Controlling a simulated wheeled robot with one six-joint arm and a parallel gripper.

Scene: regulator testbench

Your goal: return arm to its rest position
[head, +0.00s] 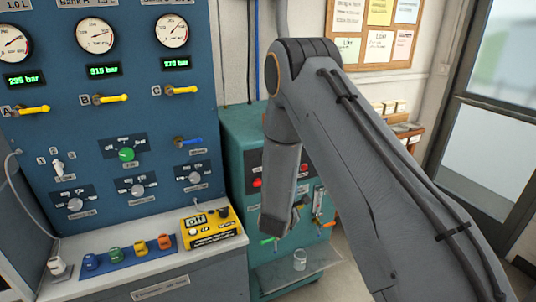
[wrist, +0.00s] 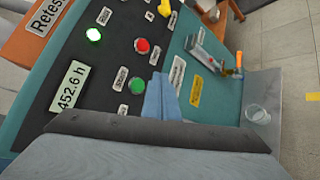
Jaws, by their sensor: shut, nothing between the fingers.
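My arm crosses the head view from the lower right, up to an elbow and down in front of the teal cabinet (head: 240,150). Its fingers cannot be made out there. In the wrist view my gripper (wrist: 160,80) shows as two pale blue fingers side by side, shut with nothing between them. They point towards the cabinet's dark control panel (wrist: 110,75), which appears tilted. A red button (wrist: 142,45) and a green button (wrist: 137,86) lie near the fingertips in the picture. Whether the fingers touch the panel cannot be told.
The blue gauge panel (head: 110,185) stands at the left, with a yellow control box (head: 211,229) on its ledge. A clear glass (head: 299,260) stands on the cabinet's low shelf; it also shows in the wrist view (wrist: 258,113). A door (head: 485,140) is at the right.

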